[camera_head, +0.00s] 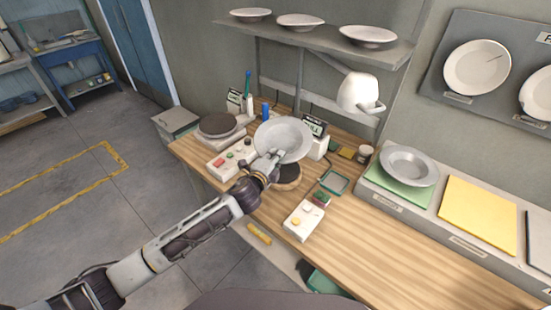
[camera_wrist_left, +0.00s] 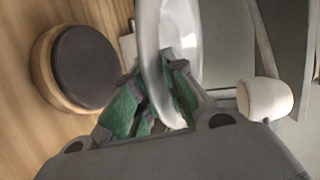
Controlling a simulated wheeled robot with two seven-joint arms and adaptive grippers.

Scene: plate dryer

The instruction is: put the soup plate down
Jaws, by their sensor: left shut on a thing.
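My left gripper (camera_head: 272,160) is shut on the rim of a white soup plate (camera_head: 285,136). Another soup plate (camera_head: 409,166) rests on a green pad (camera_head: 384,186) at the right. My right gripper is not in view.
A dark turntable (camera_head: 218,125) and a button box (camera_head: 230,160) stand left of the held plate. A white lamp (camera_head: 358,93) hangs above the bench. A box with a yellow button (camera_head: 305,220) is near the front edge. The front right of the bench (camera_head: 410,250) is clear.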

